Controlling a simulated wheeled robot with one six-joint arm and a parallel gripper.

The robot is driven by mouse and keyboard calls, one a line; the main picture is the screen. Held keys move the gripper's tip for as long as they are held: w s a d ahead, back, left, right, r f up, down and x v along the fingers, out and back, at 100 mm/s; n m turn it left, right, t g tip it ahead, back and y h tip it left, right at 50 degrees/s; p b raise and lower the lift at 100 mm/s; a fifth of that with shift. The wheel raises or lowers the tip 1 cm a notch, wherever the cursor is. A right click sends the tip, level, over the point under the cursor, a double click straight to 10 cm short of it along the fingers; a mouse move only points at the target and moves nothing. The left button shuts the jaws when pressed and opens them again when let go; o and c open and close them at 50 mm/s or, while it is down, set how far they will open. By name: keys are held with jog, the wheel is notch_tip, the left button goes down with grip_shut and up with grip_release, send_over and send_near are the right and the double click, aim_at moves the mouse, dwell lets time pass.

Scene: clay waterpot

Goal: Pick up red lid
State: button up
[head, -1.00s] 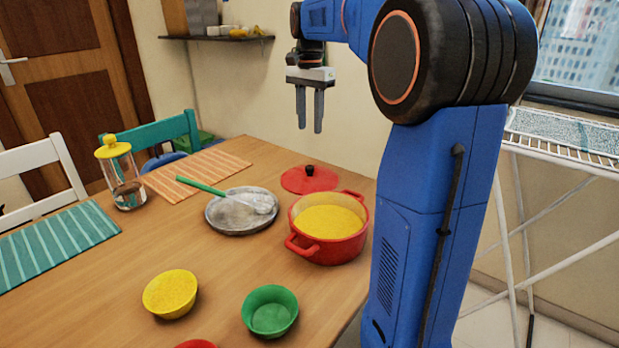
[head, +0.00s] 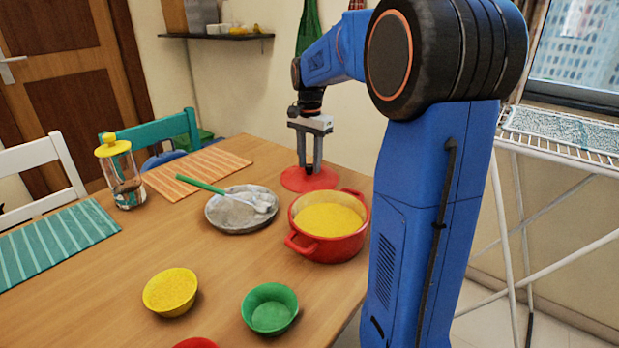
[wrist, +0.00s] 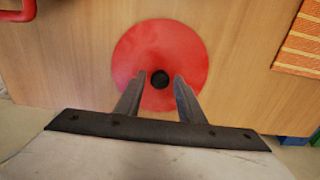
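The red lid (head: 300,183) lies flat on the wooden table behind the red pot (head: 331,247). In the wrist view the lid (wrist: 140,47) is a red disc with a black knob (wrist: 160,79) at its middle. My gripper (head: 310,170) points down over the lid, its fingers partly hiding it and the knob in the head view. In the wrist view my gripper (wrist: 159,85) has its fingers apart, with the knob showing between or just beyond the tips. I cannot tell whether the fingertips touch the lid.
The red pot, filled with yellow, stands close in front of the lid. A grey plate (head: 222,219) with a green-handled spoon (head: 201,186) lies to the left.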

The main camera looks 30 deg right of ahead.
jog(key=shift+f, duration=0.8)
grip_shut()
jog(key=shift+r, duration=0.1)
